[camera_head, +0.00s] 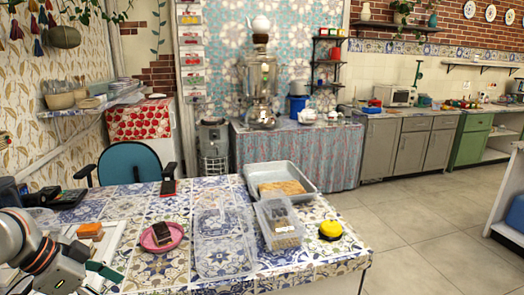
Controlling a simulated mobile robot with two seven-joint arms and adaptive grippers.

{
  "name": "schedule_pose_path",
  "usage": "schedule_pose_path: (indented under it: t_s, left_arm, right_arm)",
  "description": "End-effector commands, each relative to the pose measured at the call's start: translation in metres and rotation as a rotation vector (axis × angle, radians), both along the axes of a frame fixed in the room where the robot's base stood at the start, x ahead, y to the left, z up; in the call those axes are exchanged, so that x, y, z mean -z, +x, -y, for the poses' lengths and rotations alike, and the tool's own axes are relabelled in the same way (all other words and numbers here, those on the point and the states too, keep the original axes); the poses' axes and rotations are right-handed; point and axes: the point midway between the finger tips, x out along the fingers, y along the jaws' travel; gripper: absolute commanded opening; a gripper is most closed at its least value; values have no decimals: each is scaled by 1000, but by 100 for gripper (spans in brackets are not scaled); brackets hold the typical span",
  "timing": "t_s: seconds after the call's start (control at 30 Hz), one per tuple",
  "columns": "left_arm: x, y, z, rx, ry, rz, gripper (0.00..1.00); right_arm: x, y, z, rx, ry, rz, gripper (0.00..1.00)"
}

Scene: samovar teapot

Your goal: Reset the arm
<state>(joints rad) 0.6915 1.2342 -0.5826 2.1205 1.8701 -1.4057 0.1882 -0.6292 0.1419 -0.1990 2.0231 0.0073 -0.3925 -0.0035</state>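My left arm comes in at the lower left corner, over the near left part of the tiled table (345,262). Dark parts at its end, my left gripper (88,262), show low over a white tray (120,240). They are small and partly cut off, so I cannot tell whether the fingers are open or shut. I see nothing clearly held. My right gripper and arm are not in view. The samovar (262,90) stands far back on a cloth-covered counter, with a white teapot (260,23) on top.
The table bears a pink plate (148,242) with a dark piece on it, a clear container (222,245), a box of bars (282,222), a grey tray (262,175) and a yellow-black round object (330,230). A blue chair (130,162) stands behind. Floor is free at right.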

Motion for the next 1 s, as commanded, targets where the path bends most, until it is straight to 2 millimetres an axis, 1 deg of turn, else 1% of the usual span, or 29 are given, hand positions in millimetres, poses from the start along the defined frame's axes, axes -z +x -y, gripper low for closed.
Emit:
schedule_pose_path:
  t_s: [0.03, 0.1, 0.27, 0.33, 0.5, 0.57, 0.67, 0.77, 0.87, 1.0]
  left_arm:
    - [10, 3, 9, -4, -18, 8, 66]
    - [23, 9, 20, -11, -38, 26, 66]
    - [58, 18, 48, -40, -97, 74, 66]
    - [76, 20, 62, -63, -130, 100, 66]
    - [126, 16, 98, -149, -217, 171, 66]
    - [143, 10, 107, -188, -240, 197, 66]
    - [171, -4, 118, -258, -270, 236, 66]
    - [198, -25, 124, -333, -280, 272, 66]
    - [224, -53, 127, -407, -272, 303, 66]
    - [254, -99, 126, -496, -233, 333, 66]
  right_arm:
    - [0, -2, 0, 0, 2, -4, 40]
    - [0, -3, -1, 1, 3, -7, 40]
    - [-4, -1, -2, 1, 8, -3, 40]
    - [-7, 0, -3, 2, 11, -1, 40]
    - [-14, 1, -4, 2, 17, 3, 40]
    - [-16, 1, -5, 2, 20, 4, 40]
    - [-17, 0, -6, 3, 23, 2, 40]
    - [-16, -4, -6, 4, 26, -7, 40]
    - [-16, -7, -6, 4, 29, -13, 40]
    - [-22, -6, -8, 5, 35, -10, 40]
